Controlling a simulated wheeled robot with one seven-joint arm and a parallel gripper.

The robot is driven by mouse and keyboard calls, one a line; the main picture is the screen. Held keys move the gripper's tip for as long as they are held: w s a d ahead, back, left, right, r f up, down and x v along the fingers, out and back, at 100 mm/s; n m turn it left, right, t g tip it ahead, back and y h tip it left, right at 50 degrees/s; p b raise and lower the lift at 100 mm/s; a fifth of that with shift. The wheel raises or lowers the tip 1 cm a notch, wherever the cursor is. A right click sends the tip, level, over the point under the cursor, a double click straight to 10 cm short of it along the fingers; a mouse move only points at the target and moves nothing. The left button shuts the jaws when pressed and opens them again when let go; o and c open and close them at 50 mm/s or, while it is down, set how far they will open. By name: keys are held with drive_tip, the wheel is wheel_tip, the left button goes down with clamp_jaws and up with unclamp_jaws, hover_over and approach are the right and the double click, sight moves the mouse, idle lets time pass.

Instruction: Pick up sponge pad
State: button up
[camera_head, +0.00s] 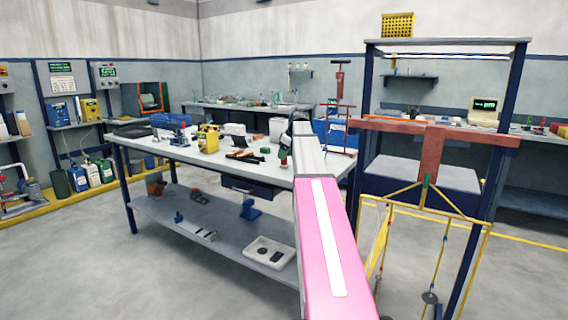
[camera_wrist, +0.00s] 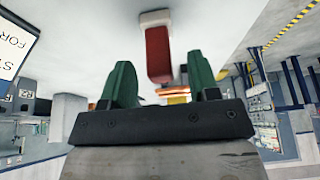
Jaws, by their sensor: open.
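I cannot pick out the sponge pad for certain in either view. The workbench (camera_head: 230,176) stands in the middle of the head view with many small items on its top. My gripper (camera_wrist: 159,68) shows in the wrist view as two green fingers set apart on a dark bar. It is open, and nothing is clearly held between the fingers. A red block with a white end (camera_wrist: 158,50) shows beyond the fingers, its distance unclear. In the head view my pink and white arm reaches towards the bench and hides part of its right end.
A yellow caddy (camera_head: 208,139) and a blue bin (camera_head: 170,121) stand on the bench. A white tray (camera_head: 270,252) lies on its lower shelf. A tall blue frame with a red crossbar (camera_head: 433,137) stands close on the right. Floor is clear at the front left.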

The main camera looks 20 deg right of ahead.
drive_tip(key=shift+x, duration=1.1)
drive_tip(key=c, duration=1)
drive_tip(key=shift+r, duration=0.55)
wheel_tip(320, 180, up, 3)
drive_tip(key=shift+f, duration=0.1)
drive_tip(key=s+a+r, duration=0.1)
drive_tip(key=a+r, duration=0.1)
drive_tip(key=a, duration=0.1)
drive_tip(key=s+a+r, duration=0.1)
drive_tip(key=a+r, duration=0.1)
drive_tip(key=a, duration=0.2)
drive_tip(key=s+a+r, duration=0.2)
drive_tip(key=a+r, duration=0.1)
drive_tip(key=a, duration=0.1)
drive_tip(key=shift+s, duration=0.15)
